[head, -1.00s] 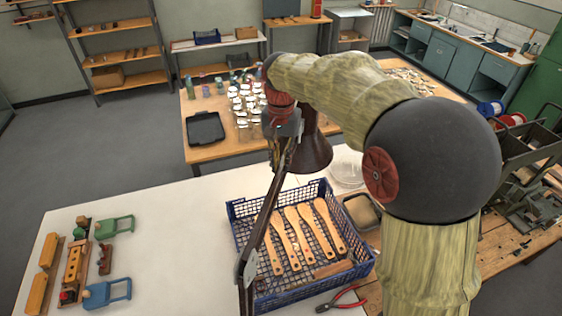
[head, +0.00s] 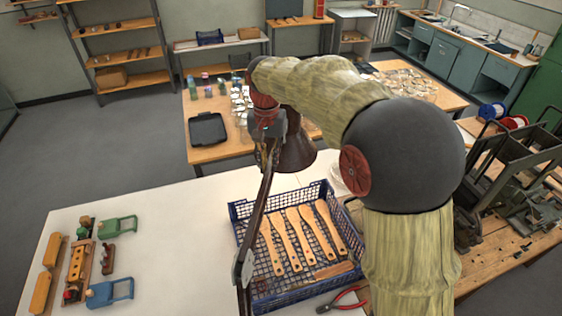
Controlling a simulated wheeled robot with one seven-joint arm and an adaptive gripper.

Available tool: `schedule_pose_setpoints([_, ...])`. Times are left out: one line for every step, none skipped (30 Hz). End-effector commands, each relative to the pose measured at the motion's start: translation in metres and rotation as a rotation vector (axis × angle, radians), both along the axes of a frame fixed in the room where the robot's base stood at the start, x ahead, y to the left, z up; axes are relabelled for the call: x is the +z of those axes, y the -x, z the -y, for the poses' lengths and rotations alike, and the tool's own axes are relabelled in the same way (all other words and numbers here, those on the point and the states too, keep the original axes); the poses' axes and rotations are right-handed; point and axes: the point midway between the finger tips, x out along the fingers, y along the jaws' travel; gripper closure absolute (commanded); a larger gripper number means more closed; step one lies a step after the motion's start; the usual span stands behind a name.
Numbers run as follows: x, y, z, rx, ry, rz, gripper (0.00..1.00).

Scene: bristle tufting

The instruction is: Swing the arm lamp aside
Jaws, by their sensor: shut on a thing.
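The arm lamp has a dark brown shade (head: 297,152) that hangs over the far edge of the white table. Its thin dark arm (head: 257,212) runs down to a joint near the left side of the blue crate. My gripper (head: 270,128) is at the lamp's upper end, just left of the shade, and is shut on the lamp. My own arm covers part of the view, and the exact contact of the fingers is hard to see.
A blue mesh crate (head: 240,207) holding several wooden brush handles (head: 286,238) stands below the lamp. Red pliers (head: 343,300) lie in front of it. Wooden and coloured fixtures (head: 77,262) sit at left. The white table (head: 165,215) is clear between.

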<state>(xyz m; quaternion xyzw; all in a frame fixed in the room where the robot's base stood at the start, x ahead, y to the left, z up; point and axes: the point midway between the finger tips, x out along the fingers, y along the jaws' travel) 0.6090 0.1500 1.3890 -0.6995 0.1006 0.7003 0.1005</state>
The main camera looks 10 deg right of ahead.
Motion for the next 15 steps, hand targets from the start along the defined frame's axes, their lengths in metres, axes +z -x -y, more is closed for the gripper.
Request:
schedule_pose_setpoints([0.004, -0.004, -0.016, 0.036, -0.002, 0.002, 1.00])
schedule_pose_setpoints([0.004, -0.006, -0.024, 0.057, -0.002, 0.001, 1.00])
schedule_pose_setpoints([0.005, -0.009, -0.037, 0.087, -0.002, 0.003, 1.00])
schedule_pose_setpoints([0.005, -0.010, -0.046, 0.111, -0.002, 0.002, 1.00])
schedule_pose_setpoints([0.005, -0.012, -0.056, 0.136, -0.002, 0.002, 1.00])
schedule_pose_setpoints([0.005, -0.014, -0.069, 0.167, -0.002, 0.002, 1.00])
schedule_pose_setpoints([0.005, -0.015, -0.079, 0.193, -0.003, 0.003, 1.00])
schedule_pose_setpoints([0.004, -0.016, -0.088, 0.217, -0.002, 0.002, 1.00])
schedule_pose_setpoints([0.005, -0.016, -0.102, 0.250, -0.002, 0.004, 1.00])
schedule_pose_setpoints([0.005, -0.017, -0.111, 0.274, -0.003, 0.003, 1.00])
schedule_pose_setpoints([0.005, -0.017, -0.121, 0.297, -0.003, 0.003, 1.00])
schedule_pose_setpoints([0.005, -0.016, -0.133, 0.327, -0.002, 0.004, 1.00])
schedule_pose_setpoints([0.005, -0.016, -0.142, 0.350, -0.002, 0.004, 1.00])
schedule_pose_setpoints([0.004, -0.015, -0.150, 0.371, -0.003, 0.003, 1.00])
schedule_pose_setpoints([0.004, -0.014, -0.161, 0.398, -0.002, 0.002, 1.00])
